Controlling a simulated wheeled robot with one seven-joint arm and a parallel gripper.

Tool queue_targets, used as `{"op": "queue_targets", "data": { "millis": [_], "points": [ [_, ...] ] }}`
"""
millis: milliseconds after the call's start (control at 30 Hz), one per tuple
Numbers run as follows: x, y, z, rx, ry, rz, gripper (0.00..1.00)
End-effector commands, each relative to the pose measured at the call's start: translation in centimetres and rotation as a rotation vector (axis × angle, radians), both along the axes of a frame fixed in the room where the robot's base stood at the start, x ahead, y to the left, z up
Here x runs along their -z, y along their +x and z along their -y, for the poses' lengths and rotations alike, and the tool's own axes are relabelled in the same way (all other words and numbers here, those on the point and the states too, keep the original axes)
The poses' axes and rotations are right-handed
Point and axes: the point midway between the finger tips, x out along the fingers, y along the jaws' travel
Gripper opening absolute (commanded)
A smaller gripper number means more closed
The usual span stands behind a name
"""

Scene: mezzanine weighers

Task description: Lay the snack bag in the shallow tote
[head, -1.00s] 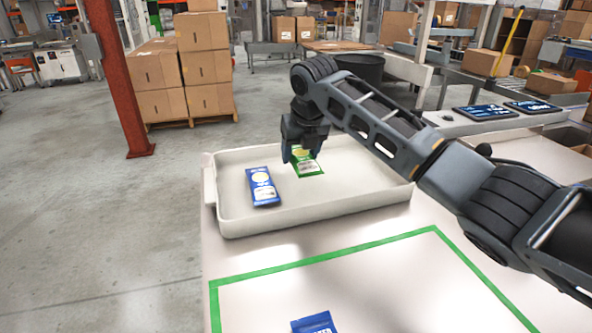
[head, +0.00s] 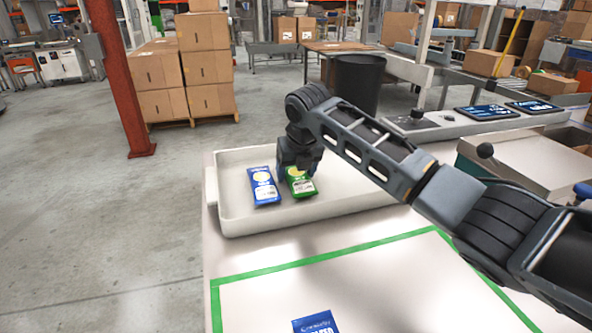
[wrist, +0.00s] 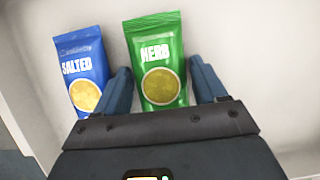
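A green snack bag labelled HERB (head: 301,186) appears to lie on the floor of the shallow white tote (head: 232,226); it also shows in the wrist view (wrist: 155,50). A blue bag labelled SALTED (head: 264,188) lies to its left in the tote and also shows in the wrist view (wrist: 82,72). My gripper (head: 297,168) is low over the green bag, its fingers apart on either side of it in the wrist view (wrist: 162,82). A gap shows between the bag and the right finger. The green bag's far end is hidden by my gripper in the head view.
Another blue bag (head: 315,322) lies on the table inside a green tape outline (head: 300,262), cut off by the frame edge. The tote's right part is clear of bags. A dark bin (head: 358,82) stands behind, and two flat screens (head: 487,112) lie at the right.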

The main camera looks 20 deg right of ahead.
Motion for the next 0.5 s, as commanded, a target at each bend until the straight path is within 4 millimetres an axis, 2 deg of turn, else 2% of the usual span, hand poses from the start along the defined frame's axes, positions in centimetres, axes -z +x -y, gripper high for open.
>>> {"op": "queue_targets", "data": {
  "millis": [33, 167, 500],
  "points": [
    [-0.04, 0.01, -0.01, 0.0, 0.0, 0.0, 0.76],
    [-0.04, 0.01, -0.01, 0.0, 0.0, 0.0, 0.88],
    [-0.66, -0.12, 0.02, 0.0, 0.0, 0.0, 0.88]
  ]
}}
